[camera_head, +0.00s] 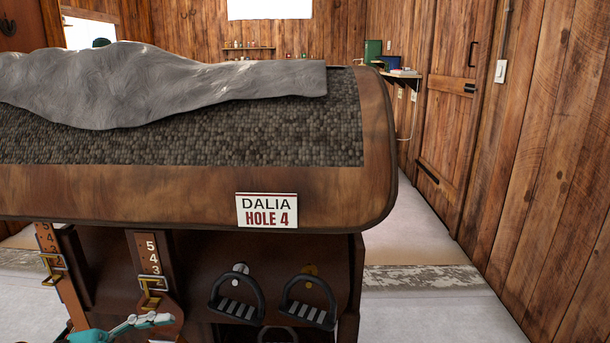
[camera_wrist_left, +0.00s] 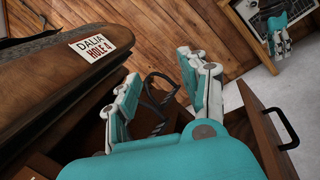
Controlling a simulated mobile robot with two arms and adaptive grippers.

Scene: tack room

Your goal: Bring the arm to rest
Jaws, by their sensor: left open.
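My left gripper (camera_head: 150,322) shows at the bottom left of the head view, low in front of the dark saddle rack. In the left wrist view its two jaws (camera_wrist_left: 165,72) stand apart, open. A dark stirrup (camera_wrist_left: 158,98) shows in the gap between them in that picture; I cannot tell whether they touch it. A teal and white gripper (camera_wrist_left: 277,35), which seems to be my right one, shows at the top right of the wrist view, too small to tell its jaws.
The rack's rounded wooden top (camera_head: 150,185) bears a grey cloth (camera_head: 180,85) and a "DALIA HOLE 4" sign (camera_head: 267,211). Two stirrups (camera_head: 237,298) (camera_head: 309,303) hang below, right of numbered straps (camera_head: 149,255). Floor (camera_head: 430,310) is clear at right, before a plank wall (camera_head: 550,150).

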